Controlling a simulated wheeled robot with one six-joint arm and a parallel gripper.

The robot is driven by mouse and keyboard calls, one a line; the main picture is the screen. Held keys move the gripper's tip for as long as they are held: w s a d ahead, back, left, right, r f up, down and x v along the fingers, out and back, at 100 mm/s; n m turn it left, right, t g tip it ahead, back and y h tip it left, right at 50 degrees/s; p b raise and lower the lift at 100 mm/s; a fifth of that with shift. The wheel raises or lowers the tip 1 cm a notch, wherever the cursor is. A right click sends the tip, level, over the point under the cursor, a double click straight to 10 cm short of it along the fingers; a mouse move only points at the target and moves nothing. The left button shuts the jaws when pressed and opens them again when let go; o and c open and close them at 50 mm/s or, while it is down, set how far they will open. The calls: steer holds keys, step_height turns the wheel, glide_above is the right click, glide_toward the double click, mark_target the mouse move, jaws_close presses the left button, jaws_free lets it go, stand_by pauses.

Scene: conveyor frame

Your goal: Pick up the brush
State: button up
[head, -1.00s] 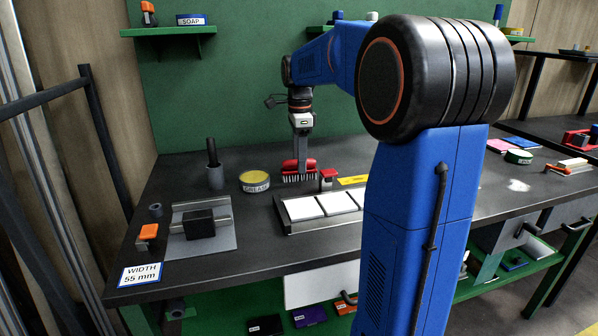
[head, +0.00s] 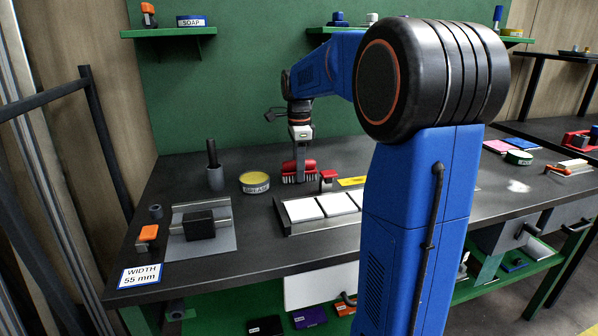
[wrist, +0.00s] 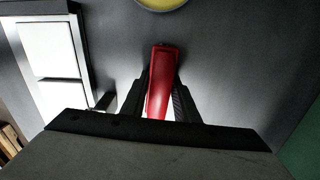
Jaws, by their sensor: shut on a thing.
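The brush (head: 308,168) has a red body and pale bristles pointing down. In the head view it is low at the worktop, behind the tray of white tiles; no clear gap shows beneath it. My gripper (head: 299,176) reaches down from above and is shut on the brush. In the wrist view the red brush body (wrist: 160,80) lies between the two dark fingers of my gripper (wrist: 160,92). The bristles are hidden in the wrist view.
The tray (head: 290,229) with white tiles is in front of the brush.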

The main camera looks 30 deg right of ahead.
step_height(320, 180, up, 10)
stand_by(0.5)
steer(key=o, duration=0.5)
steer(key=c, duration=0.3)
steer(key=shift+s, duration=0.1)
steer(key=shift+c, duration=0.2)
